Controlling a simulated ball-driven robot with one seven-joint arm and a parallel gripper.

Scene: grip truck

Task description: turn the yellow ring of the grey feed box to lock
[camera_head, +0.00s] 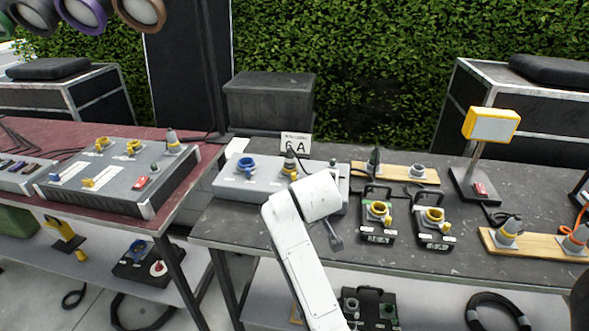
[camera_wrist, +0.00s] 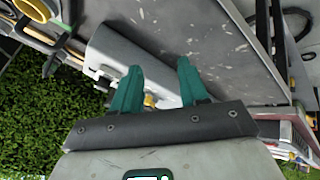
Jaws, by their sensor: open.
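A grey feed box (camera_head: 228,180) stands on the dark table, a "6 A" card (camera_head: 296,144) behind it. A blue ring (camera_head: 246,165) sits on its left part. Whether the fingers touch anything cannot be told. The ring's turn position is too small to read.
Another grey box (camera_head: 125,176) with yellow rings stands on the red table at left. Two black boxes with yellow rings (camera_head: 378,211) (camera_head: 433,216) stand right of my arm. A yellow lamp (camera_head: 491,125) and plugs on wooden boards are farther right. The dark table's front is clear.

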